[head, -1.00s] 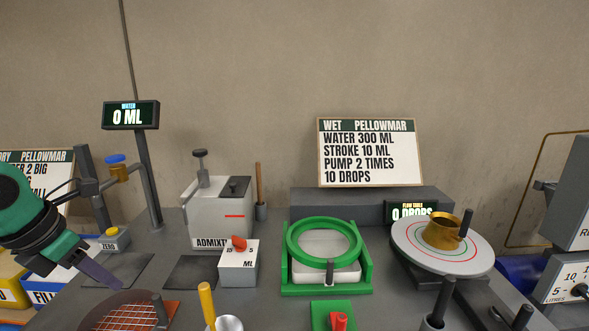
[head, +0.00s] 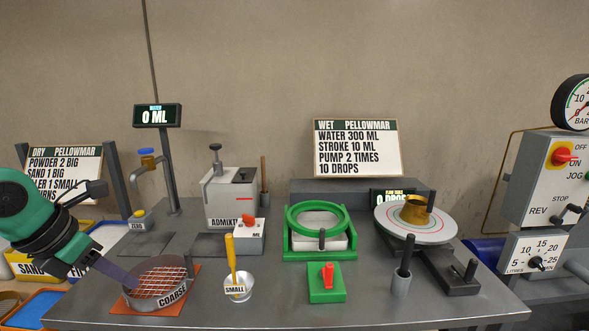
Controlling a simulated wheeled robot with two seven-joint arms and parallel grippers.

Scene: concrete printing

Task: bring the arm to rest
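My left arm comes in from the left in green and black, and its gripper (head: 112,272) hangs by the left rim of the coarse sieve (head: 173,292). Only a flat grey-violet finger shape shows, so I cannot tell whether the gripper is open or shut, or whether it touches the sieve. No held object shows at it. My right arm and gripper are out of view.
The sieve sits on an orange board. A small scoop (head: 237,288), admixture box (head: 230,203), green ring stand (head: 322,249), red-knobbed green block (head: 327,283) and flow table (head: 415,224) stand on the grey bench (head: 280,310). Its front strip is clear.

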